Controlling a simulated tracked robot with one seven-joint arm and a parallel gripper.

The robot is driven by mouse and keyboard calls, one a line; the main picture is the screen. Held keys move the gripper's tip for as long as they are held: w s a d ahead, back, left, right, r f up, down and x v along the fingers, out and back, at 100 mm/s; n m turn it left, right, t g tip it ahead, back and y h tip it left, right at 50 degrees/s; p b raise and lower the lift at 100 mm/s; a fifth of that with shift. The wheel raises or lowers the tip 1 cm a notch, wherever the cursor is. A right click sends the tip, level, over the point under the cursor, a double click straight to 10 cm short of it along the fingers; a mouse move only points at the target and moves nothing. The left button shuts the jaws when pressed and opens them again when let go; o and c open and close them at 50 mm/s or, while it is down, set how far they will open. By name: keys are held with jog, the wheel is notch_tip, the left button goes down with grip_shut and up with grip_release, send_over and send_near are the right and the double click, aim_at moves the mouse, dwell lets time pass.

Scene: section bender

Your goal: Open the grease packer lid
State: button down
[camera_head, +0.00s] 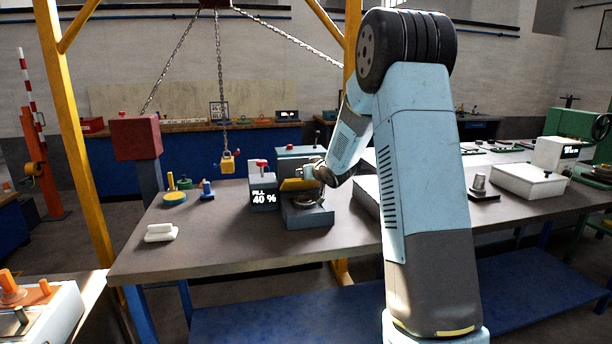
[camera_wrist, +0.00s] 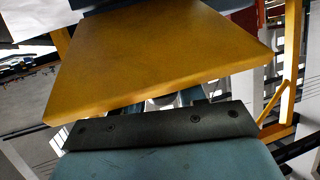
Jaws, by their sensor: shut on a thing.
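The grease packer stands on the grey workbench, with a dark base block (camera_head: 308,219) and a display box (camera_head: 264,198) reading "FILL 40 %". Its yellow lid (camera_head: 297,185) shows as a tilted plate above the base, partly hidden by my wrist. In the wrist view the lid (camera_wrist: 165,55) is a broad yellow plate across the upper middle, close in front of my gripper. My gripper (camera_head: 316,181) is at the lid's right side and shut on the lid. The fingertips and exact contact are mostly hidden behind the lid and the gripper's own body.
On the workbench (camera_head: 225,245) are a white block (camera_head: 160,233), small coloured knobbed parts (camera_head: 174,196) and a blue piece (camera_head: 207,189) at left. A yellow hook block (camera_head: 228,162) hangs on a chain behind. A white box (camera_head: 528,181) stands at right.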

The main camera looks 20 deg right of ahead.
jog(key=c, duration=0.8)
grip_release()
jog(key=shift+r, duration=0.15)
jog(key=v, duration=1.3)
jog(key=shift+s, duration=0.4)
